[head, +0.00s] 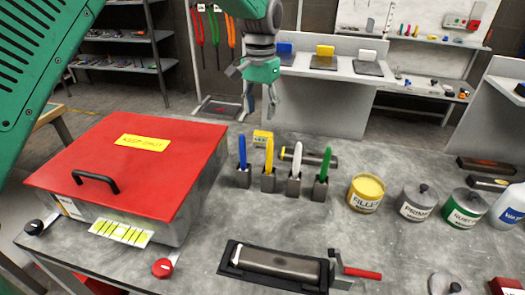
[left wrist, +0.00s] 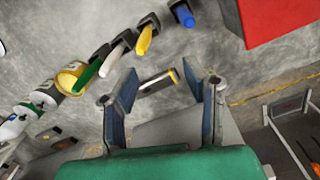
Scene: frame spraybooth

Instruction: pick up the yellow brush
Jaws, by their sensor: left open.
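The yellow brush (head: 269,156) stands upright in a small dark holder on the grey bench, between the blue brush (head: 242,152) and the white brush (head: 296,160). A green brush (head: 326,164) stands at the right end of the row. In the left wrist view the yellow brush (left wrist: 144,40) is above the gripper, between the white and blue ones. My left gripper (head: 259,108) is beyond the row at the bench's far side, above the bench, open and apart from the brushes. Its two fingers (left wrist: 163,97) show with nothing held. My right gripper is not in view.
A red-lidded box (head: 120,190) fills the bench's left side. Cans (head: 366,193) stand to the right. A black tray (head: 275,268) lies in front.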

